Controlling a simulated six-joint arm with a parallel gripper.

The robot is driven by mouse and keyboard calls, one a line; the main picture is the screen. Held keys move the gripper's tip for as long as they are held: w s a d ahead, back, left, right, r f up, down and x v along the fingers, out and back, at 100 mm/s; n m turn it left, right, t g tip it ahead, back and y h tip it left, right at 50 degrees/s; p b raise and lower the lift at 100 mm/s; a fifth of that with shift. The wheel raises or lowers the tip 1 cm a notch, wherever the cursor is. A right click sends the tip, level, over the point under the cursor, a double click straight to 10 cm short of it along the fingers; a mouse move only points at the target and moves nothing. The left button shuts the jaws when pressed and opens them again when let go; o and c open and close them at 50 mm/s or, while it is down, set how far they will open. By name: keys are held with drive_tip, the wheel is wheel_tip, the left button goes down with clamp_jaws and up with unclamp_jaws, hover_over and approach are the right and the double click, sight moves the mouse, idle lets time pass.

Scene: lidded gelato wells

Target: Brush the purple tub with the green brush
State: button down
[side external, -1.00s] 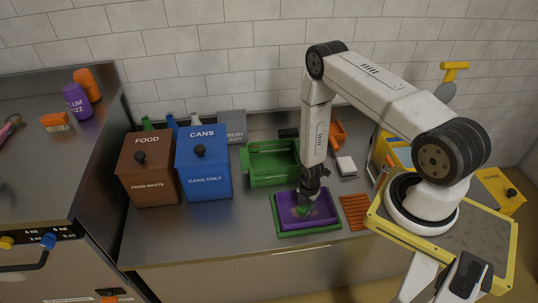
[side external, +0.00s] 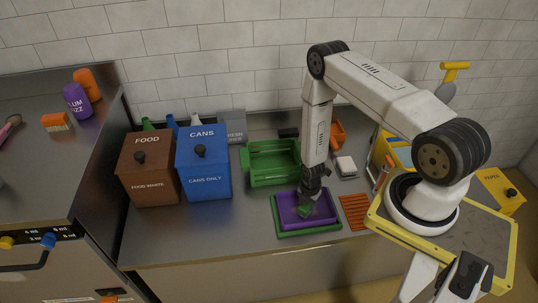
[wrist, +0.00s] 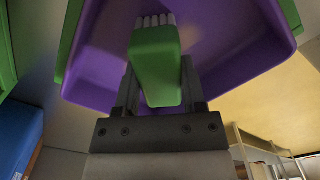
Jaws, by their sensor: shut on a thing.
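The purple tub (side external: 326,211) sits on a green tray or mat (side external: 282,233) near the front edge of the steel counter. It also fills the upper part of the wrist view (wrist: 225,62). My gripper (side external: 308,199) is down over the tub, shut on the green brush (wrist: 156,65). The brush's pale bristles (wrist: 155,20) point into the tub in the wrist view. In the side view the brush (side external: 304,211) shows as a small green patch inside the tub. Whether the bristles touch the tub floor cannot be told.
A green crate (side external: 272,178) stands behind the tub. The blue cans bin (side external: 204,178) and brown food bin (side external: 150,182) stand to its left. An orange slatted mat (side external: 354,211) lies to its right, with a white-topped block (side external: 346,165) behind that.

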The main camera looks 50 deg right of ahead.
drive_tip(key=shift+s+d, duration=1.15)
drive_tip(key=shift+s, duration=0.05)
drive_tip(key=shift+w+d, duration=0.5)
drive_tip(key=shift+d, duration=0.05)
drive_tip(key=shift+w+a, duration=0.15)
drive_tip(key=shift+w, duration=0.1)
drive_tip(key=shift+w+a, duration=2.55)
drive_tip(key=shift+s+d, duration=2.7)
drive_tip(key=shift+w+a, duration=2.65)
wheel_tip(320, 180, up, 8)
drive_tip(key=shift+r, duration=0.25)
